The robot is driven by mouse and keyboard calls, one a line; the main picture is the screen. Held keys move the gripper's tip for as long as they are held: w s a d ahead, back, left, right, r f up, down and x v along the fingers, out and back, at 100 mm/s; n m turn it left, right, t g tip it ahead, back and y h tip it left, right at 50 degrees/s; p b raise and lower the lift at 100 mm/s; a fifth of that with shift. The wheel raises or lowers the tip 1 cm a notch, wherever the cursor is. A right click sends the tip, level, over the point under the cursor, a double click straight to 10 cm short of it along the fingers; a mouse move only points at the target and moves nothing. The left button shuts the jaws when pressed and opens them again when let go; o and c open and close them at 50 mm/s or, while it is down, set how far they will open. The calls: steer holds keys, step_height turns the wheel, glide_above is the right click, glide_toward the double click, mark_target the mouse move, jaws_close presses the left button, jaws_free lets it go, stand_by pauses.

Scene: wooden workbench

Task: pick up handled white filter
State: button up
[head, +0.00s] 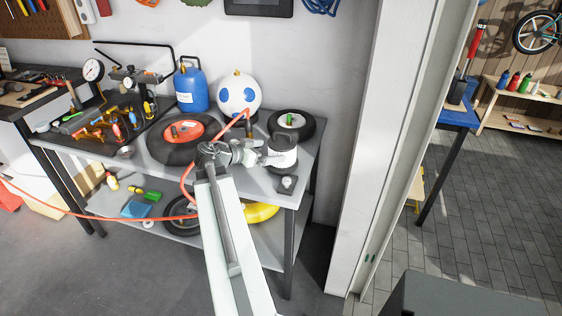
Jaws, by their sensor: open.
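A white cylindrical object (286,158), which looks like the handled white filter, stands on the grey workbench (230,158) near its right end. Its handle cannot be made out at this size.
A black tyre with a pale hub (291,122) lies behind the white object. A small grey item (288,184) lies near the front edge.

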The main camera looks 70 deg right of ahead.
steer(key=shift+f+b+x, duration=0.15)
steer(key=shift+b+x, duration=0.75)
steer(key=shift+x, duration=1.1)
steer(key=shift+f+b+x, duration=0.2)
steer(key=shift+b+x, duration=0.7)
steer(key=shift+x, duration=1.05)
steer(key=shift+a+r, duration=0.1)
steer(key=shift+a, duration=0.1)
steer(key=c, duration=1.4)
